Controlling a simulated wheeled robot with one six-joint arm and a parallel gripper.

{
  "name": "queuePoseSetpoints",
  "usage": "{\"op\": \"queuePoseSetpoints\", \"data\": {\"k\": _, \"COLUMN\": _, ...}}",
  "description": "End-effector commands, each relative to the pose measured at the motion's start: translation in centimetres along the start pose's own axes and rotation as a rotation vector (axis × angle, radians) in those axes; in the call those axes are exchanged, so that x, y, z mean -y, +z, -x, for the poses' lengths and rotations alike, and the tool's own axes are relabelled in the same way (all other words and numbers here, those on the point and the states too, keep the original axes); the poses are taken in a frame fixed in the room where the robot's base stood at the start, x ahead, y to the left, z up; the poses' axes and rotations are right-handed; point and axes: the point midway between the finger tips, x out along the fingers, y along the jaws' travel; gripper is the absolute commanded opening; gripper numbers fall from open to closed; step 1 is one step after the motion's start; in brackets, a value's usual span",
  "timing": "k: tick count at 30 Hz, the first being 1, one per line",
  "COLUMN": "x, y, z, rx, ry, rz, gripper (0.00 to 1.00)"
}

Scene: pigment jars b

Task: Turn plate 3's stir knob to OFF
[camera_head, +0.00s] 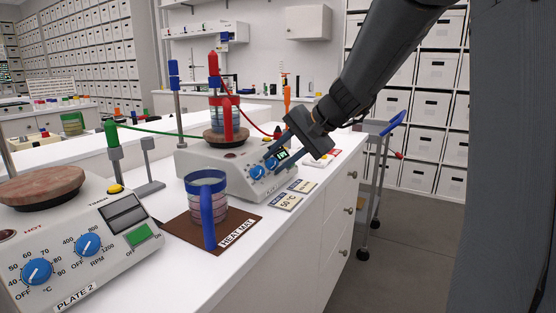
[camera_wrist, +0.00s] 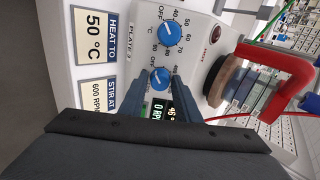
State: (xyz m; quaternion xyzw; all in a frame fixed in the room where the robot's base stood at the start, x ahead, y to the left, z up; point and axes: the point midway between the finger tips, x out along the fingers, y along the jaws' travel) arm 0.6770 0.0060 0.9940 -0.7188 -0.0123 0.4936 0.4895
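Plate 3 (camera_head: 200,165) is the white hot plate on the far part of the bench; its casing and label also show in the wrist view (camera_wrist: 135,20). Its blue stir knob (camera_wrist: 160,78), beside the display (camera_wrist: 160,108), also shows in the head view (camera_head: 270,163). The display reads 0 RPM; its other line seems to start with 46. The blue heat knob (camera_wrist: 168,34) is beside it. My gripper (camera_wrist: 158,82) is open, with one finger on each side of the stir knob. I see small gaps and cannot tell any contact. The knob's exact pointer angle is unclear.
A red-handled beaker (camera_head: 225,120) stands on plate 3's top. A blue-handled beaker (camera_head: 206,195) stands on a brown heat mat (camera_head: 235,215) in front. Plate 2 (camera_head: 90,260) is nearer left. Cards reading 50 °C (camera_wrist: 96,22) and 600 RPM (camera_wrist: 97,95) lie before plate 3.

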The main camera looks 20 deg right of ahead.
Motion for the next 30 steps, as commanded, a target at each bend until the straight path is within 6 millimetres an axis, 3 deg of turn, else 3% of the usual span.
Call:
{"op": "queuePoseSetpoints", "data": {"k": 11, "x": 0.0, "y": -0.1, "z": 0.6, "rx": -0.001, "ry": -0.001, "rz": -0.001, "gripper": 0.31}}
{"op": "queuePoseSetpoints", "data": {"k": 22, "x": 0.1, "y": -0.1, "z": 6.3, "rx": -0.003, "ry": -0.001, "rz": 0.0, "gripper": 0.31}}
{"op": "queuePoseSetpoints", "data": {"k": 30, "x": 0.0, "y": 0.0, "z": 7.8, "rx": 0.0, "ry": 0.0, "rz": 0.0, "gripper": 0.31}}
